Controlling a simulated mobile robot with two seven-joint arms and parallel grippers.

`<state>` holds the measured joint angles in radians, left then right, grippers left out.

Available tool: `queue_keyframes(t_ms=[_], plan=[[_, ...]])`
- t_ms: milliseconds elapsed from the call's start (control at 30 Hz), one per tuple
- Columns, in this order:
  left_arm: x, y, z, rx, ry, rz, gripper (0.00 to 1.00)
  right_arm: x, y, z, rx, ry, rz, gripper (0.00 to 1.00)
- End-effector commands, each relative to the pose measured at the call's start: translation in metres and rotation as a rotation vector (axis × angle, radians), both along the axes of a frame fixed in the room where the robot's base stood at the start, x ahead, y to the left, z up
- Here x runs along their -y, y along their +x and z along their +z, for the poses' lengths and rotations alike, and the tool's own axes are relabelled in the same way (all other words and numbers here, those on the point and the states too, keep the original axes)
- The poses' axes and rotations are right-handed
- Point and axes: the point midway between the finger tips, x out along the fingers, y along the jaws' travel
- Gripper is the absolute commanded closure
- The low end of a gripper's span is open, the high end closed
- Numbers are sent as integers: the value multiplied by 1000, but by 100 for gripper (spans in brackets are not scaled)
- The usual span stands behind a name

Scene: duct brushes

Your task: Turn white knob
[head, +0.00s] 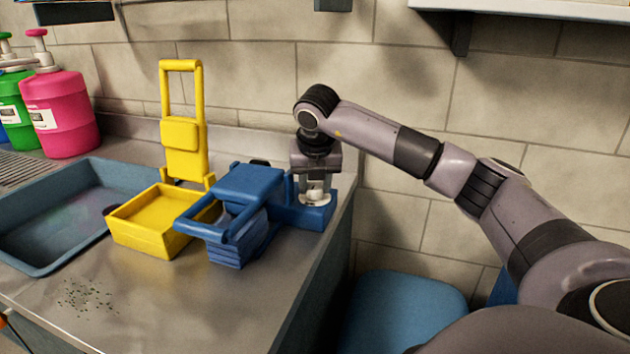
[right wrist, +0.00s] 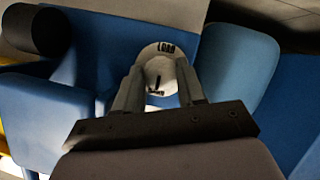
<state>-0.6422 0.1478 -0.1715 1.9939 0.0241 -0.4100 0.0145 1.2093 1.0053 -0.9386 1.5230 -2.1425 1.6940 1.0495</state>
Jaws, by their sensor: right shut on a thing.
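The white knob (head: 315,196) sits on a blue device (head: 306,214) at the right end of the steel counter. In the right wrist view the white knob (right wrist: 161,68) is round with dark markings on its face. My right gripper (head: 313,187) points down from above, and its two fingers (right wrist: 158,88) are shut on the knob's sides. My left gripper is in neither view.
Left of the knob stand a blue folding unit (head: 245,185) and a yellow tray with an upright handle (head: 160,222). A blue-grey basin (head: 45,262) and pump bottles (head: 62,110) are further left. A blue bin (head: 405,300) is below the counter's right edge.

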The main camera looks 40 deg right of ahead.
Motion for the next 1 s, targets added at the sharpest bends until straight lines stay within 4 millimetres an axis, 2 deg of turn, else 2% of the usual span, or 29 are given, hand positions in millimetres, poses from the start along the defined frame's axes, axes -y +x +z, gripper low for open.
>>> queue_keyframes(t_ms=[467, 500, 533, 1000], plan=[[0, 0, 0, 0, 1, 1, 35, 1, 0, 1, 3, 0, -15, 91], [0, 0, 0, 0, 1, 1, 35, 1, 0, 1, 3, 0, -15, 48], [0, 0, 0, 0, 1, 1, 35, 1, 0, 1, 3, 0, -15, 38], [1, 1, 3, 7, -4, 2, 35, -1, 1, 0, 2, 2, -10, 36]])
